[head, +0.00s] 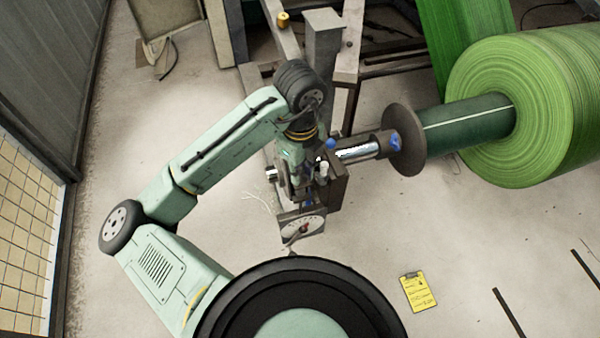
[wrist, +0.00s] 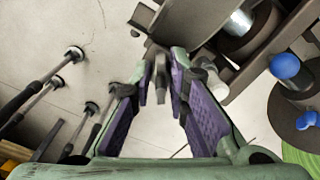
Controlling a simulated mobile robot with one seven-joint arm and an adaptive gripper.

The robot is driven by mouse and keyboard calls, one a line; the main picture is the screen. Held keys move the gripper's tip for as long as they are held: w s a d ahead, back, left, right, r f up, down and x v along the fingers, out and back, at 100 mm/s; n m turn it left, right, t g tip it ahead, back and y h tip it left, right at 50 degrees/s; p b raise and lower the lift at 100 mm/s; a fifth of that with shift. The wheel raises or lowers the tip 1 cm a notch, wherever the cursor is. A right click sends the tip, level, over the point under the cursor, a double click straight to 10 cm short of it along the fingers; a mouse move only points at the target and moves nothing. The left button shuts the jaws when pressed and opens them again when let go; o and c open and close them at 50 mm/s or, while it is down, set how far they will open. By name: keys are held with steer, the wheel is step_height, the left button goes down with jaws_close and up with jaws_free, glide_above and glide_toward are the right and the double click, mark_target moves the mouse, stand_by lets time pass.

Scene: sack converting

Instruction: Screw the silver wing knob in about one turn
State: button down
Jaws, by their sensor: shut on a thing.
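The silver wing knob (wrist: 159,76) shows in the wrist view as a narrow grey metal piece between the fingertips. My gripper (wrist: 158,84), with purple-lined fingers, is shut on it. The dark metal bracket of the stand (wrist: 190,22) lies just beyond the fingertips. In the head view my gripper (head: 291,178) is down at the machine stand (head: 336,185), under my arm. The knob itself cannot be made out there, as my wrist and fingers cover it. Its thread and seat are hidden.
A dial with a red pointer (head: 302,230) sits below my gripper. A shiny shaft (head: 358,149) runs right to a brown disc (head: 405,140) and a green roll (head: 520,105). Blue ball knobs (wrist: 285,66) stand close on the right. A yellow clipboard (head: 418,291) lies on open floor.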

steer(key=m+b, duration=0.2)
steer(key=m, duration=0.3)
steer(key=shift+w+m, duration=0.1)
steer(key=shift+m, duration=0.2)
steer(key=m+b, duration=0.2)
steer(key=m, duration=0.4)
steer(key=m+b, duration=0.2)
steer(key=m, duration=0.4)
steer(key=shift+d+f, duration=0.1)
steer(key=m+b, duration=0.3)
steer(key=shift+f, duration=0.1)
steer(key=shift+m+b, duration=0.5)
steer(key=shift+b, duration=0.4)
steer(key=shift+r, duration=0.2)
steer(key=c, duration=1.5)
jaws_free()
steer(key=shift+c, duration=0.2)
